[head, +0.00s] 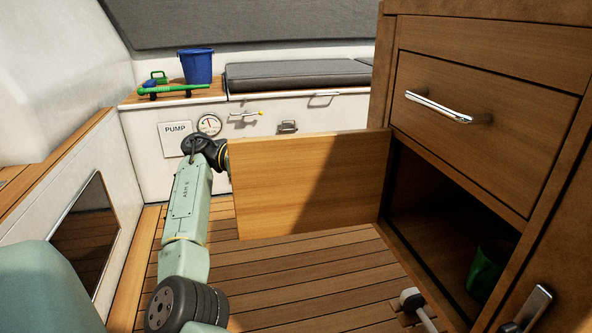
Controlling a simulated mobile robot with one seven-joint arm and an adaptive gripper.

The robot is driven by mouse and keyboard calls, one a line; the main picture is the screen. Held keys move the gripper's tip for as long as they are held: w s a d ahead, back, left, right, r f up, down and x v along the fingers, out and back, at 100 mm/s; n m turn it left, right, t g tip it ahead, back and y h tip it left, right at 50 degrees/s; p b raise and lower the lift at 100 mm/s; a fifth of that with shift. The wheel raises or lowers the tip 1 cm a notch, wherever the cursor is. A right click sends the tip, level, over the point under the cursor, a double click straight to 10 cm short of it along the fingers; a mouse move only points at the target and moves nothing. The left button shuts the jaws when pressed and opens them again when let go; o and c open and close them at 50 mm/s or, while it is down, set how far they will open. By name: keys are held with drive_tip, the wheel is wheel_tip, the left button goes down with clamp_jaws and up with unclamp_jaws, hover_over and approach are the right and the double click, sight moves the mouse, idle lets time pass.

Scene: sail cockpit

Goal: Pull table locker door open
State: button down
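The table locker door (310,185), a flat light-wood panel, stands swung wide open from the right-hand wooden cabinet. Its right edge is at the cabinet front, and the dark locker opening (440,215) is uncovered. My gripper (224,154) is at the door's free left edge, at the end of my pale green arm. The door's handle is not visible from this side.
A green object (487,270) stands inside the locker. A closed drawer (490,110) with a chrome handle is above. A white-tipped lever (413,300) rises from the slatted floor (300,280). A blue bucket (197,66) stands on the back bench.

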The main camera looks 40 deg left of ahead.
drive_tip(key=c, duration=1.9)
unclamp_jaws()
drive_tip(key=shift+w+d, duration=0.15)
drive_tip(key=shift+c, duration=0.2)
drive_tip(key=shift+o, duration=1.3)
drive_tip(key=shift+r, duration=0.1)
